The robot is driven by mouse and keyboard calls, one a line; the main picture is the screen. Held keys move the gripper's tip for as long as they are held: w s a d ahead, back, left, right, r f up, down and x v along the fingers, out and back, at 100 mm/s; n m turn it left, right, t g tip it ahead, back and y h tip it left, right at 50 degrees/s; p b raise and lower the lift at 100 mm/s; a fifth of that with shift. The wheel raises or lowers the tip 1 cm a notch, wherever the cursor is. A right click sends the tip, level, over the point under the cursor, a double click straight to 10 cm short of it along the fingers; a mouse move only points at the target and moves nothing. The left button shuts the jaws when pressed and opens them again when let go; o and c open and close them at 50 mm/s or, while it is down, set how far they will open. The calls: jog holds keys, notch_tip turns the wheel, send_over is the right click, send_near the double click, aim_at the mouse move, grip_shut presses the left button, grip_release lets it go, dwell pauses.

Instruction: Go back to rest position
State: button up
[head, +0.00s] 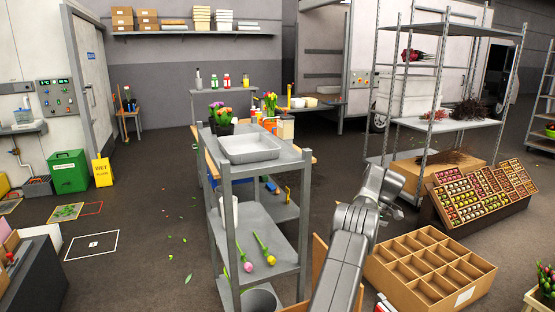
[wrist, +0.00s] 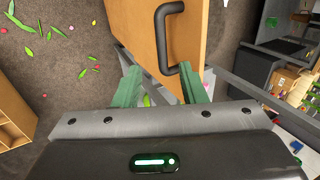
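My gripper (wrist: 160,88) shows in the wrist view with its two green fingers apart and nothing between them that I can see held. Beyond the fingers is a wooden panel (wrist: 215,25) with a black bar handle (wrist: 164,45). The handle's lower end lies close to the right finger; I cannot tell whether they touch. In the head view my grey arm (head: 350,235) rises from the bottom edge, right of the grey trolley (head: 226,225). My gripper's fingers cannot be made out there.
The trolley carries a grey tray (head: 250,147) on top and two tulips (head: 264,249) on a lower shelf. A cardboard compartment box (head: 425,280) stands right of my arm, before a flower display (head: 480,195) and a metal rack (head: 440,125).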

jog(key=b+x, duration=0.3)
jog(key=x, duration=0.5)
dwell(0.4)
